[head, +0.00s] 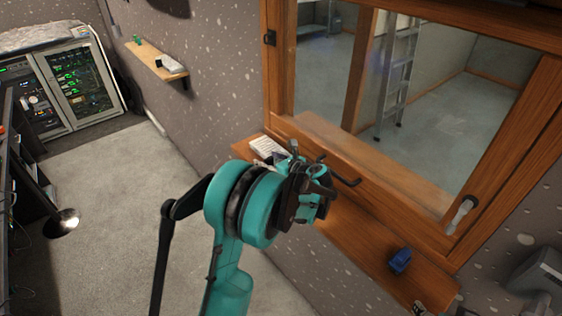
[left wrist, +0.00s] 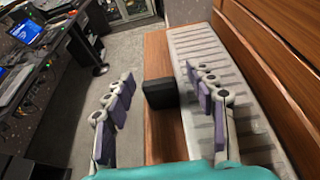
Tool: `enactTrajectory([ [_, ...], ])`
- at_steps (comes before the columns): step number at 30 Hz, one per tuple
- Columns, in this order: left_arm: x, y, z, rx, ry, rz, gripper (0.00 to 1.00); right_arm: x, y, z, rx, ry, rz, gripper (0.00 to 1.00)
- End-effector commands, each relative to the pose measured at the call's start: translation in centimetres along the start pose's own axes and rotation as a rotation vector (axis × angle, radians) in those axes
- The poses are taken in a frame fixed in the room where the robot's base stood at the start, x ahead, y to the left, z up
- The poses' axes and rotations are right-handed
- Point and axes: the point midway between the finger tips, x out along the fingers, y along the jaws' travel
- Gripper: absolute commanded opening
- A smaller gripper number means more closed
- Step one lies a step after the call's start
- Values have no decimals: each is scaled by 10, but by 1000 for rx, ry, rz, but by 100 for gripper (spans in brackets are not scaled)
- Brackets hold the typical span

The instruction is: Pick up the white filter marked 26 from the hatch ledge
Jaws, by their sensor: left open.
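A whitish ribbed slab (head: 266,147) lies at the far end of the wooden hatch ledge (head: 365,245). It looks like the ribbed slab at the right in the left wrist view (left wrist: 185,45), but no number can be read on it, so I cannot tell if it is the filter marked 26. My left gripper (head: 303,172) is over the ledge, beside the window frame, and hides part of what lies beneath. In the left wrist view its fingers (left wrist: 160,75) are apart and empty. A small black block (left wrist: 160,93) shows between them, beside the slab. My right gripper is not in view.
A blue object (head: 400,260) sits on the ledge's near part. The wooden window frame (head: 400,185) with black handles rises along the ledge. A small shelf (head: 155,60) is on the back wall. Open carpet (head: 110,200) lies to the left; an equipment desk (left wrist: 45,60) is beyond it.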

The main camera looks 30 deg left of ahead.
Motion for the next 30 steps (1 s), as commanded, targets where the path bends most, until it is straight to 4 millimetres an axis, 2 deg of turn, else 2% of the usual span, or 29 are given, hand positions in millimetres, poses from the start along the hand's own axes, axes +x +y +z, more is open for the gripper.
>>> enactTrajectory([
  [2,0,0,0,0,0,0,56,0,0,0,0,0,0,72],
  [6,-1,0,0,0,0,0,19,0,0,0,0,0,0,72],
  [8,-1,0,0,0,1,0,3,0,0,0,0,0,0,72],
  [9,-1,0,0,0,1,0,0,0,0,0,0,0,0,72],
  [17,-1,0,0,-1,1,0,0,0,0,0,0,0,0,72],
  [22,-3,4,8,-1,1,0,0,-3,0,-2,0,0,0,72],
  [26,-9,4,23,-1,0,0,0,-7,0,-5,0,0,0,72],
  [30,-18,4,48,-1,0,0,0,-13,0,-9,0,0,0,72],
])
